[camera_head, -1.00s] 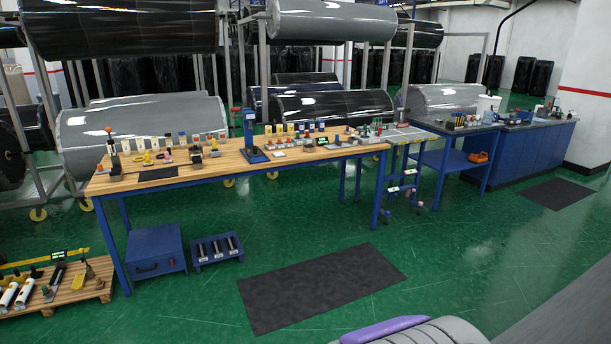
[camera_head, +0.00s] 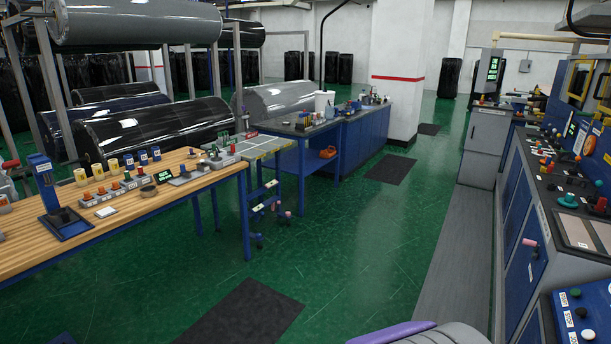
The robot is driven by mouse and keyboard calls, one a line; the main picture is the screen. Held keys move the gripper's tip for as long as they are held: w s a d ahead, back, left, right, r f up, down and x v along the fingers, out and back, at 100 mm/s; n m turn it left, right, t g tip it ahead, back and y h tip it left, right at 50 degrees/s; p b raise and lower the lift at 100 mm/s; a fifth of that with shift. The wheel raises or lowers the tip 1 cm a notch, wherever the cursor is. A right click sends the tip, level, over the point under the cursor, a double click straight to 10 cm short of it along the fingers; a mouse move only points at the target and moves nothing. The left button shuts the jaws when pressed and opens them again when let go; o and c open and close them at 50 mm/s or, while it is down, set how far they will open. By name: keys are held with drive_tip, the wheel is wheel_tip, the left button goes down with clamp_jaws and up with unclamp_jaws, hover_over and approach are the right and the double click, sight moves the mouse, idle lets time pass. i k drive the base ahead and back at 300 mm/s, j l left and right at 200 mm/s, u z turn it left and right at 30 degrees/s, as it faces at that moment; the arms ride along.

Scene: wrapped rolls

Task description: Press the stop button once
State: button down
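I cannot tell for sure which button is the stop button. A blue button panel (camera_head: 577,318) at the bottom right edge carries dark, green and white round buttons, with small white labels too small to read surely. A large orange-red round button (camera_head: 589,145) sits on the upright face of the control console (camera_head: 570,185) at the right. More small red, orange and green knobs stand on the console top. My gripper is not in view; only a purple and grey rounded shape, probably part of me, shows at the bottom edge.
A wooden workbench (camera_head: 120,220) with small parts and a blue press (camera_head: 52,200) stands at the left. Wrapped rolls (camera_head: 150,128) hang and lie behind it. A blue cabinet (camera_head: 365,135) stands at the back. The green floor (camera_head: 350,235) between bench and console is open, with dark mats.

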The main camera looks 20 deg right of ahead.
sight(582, 311)
drive_tip(key=i+l+z, duration=0.15)
drive_tip(key=i+z, duration=0.2)
drive_tip(key=z, duration=0.15)
drive_tip(key=i+z, duration=0.35)
drive_tip(key=z, duration=0.15)
drive_tip(key=i+j+z, duration=0.1)
drive_tip(key=i+z, duration=0.2)
drive_tip(key=z, duration=0.15)
drive_tip(key=i+j+z, duration=0.25)
drive_tip(key=z, duration=0.25)
drive_tip(key=i+j+z, duration=0.15)
drive_tip(key=i+z, duration=0.15)
drive_tip(key=z, duration=0.15)
drive_tip(key=i+j+z, duration=0.3)
drive_tip(key=z, duration=0.15)
drive_tip(key=i+j+z, duration=0.2)
drive_tip(key=j+z, duration=0.15)
drive_tip(key=z, duration=0.15)
drive_tip(key=i+j+z, duration=0.15)
drive_tip(key=j+z, duration=0.3)
drive_tip(key=i+j+z, duration=0.1)
drive_tip(key=j, duration=0.15)
drive_tip(key=j+z, duration=0.15)
drive_tip(key=i+j, duration=0.05)
drive_tip(key=j, duration=0.05)
